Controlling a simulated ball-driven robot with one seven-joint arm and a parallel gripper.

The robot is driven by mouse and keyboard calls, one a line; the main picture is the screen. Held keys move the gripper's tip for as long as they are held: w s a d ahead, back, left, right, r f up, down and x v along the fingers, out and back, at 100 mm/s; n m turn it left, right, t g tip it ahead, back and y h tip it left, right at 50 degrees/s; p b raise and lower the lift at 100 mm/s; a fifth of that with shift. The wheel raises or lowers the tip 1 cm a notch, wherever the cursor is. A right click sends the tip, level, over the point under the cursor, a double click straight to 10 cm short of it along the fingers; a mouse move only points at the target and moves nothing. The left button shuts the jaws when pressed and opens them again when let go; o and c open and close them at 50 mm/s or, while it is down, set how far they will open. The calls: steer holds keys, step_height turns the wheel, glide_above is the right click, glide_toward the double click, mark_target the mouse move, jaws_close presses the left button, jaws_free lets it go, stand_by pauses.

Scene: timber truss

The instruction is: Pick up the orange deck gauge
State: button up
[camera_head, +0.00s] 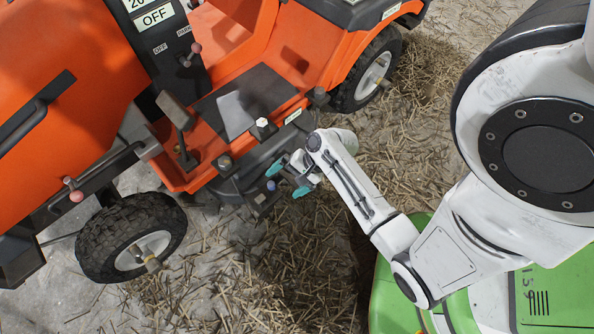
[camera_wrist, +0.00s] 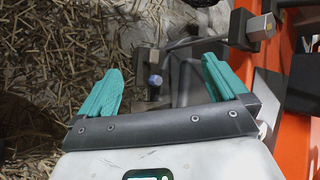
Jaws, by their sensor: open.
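I cannot make out a separate orange deck gauge in either view; the large orange surfaces belong to the ride-on mower (camera_head: 85,85). My gripper (camera_head: 290,179) is beside the mower's dark deck (camera_head: 238,188), with its two teal fingers apart. In the wrist view, the open gripper (camera_wrist: 160,66) has nothing between its fingers. A small blue-tipped fitting (camera_head: 271,186) is close to the fingers. In the wrist view, this blue-tipped fitting (camera_wrist: 155,80) appears beyond the gap between them, on a dark bracket.
The mower's front wheel (camera_head: 131,240) and rear wheel (camera_head: 372,70) flank the deck. A pedal (camera_head: 176,110) and a pale bolt head (camera_head: 262,123) stand up near the footplate (camera_head: 238,108). Straw (camera_head: 290,270) covers the open floor in front.

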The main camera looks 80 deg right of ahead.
steer(key=s+d+f+m+t+h+b, duration=0.3)
steer(key=d+f+m+h+b, duration=0.1)
steer(key=d+f+m+b, duration=0.45)
steer(key=s+d+f+m+t+h+b, duration=0.25)
steer(key=d+f+m+h+b, duration=0.35)
steer(key=f+m, duration=0.5)
steer(key=shift+m+y, duration=0.65)
steer(key=shift+y, duration=0.15)
steer(key=w+d, duration=0.1)
steer(key=w, duration=0.1)
steer(key=w+d+f, duration=0.1)
steer(key=w+d, duration=0.1)
steer(key=shift+w+f+b, duration=0.15)
steer(key=shift+f+b, duration=0.05)
steer(key=shift+b, duration=0.15)
steer(key=b+x, duration=0.1)
steer(key=x, duration=0.1)
steer(key=b+x, duration=0.2)
steer(key=shift+w+a+f, duration=0.1)
steer(key=shift+w+f, duration=0.05)
steer(key=shift+f, duration=0.3)
steer(key=shift+w, duration=0.25)
steer(key=shift+c, duration=0.4)
steer(key=c, duration=0.9)
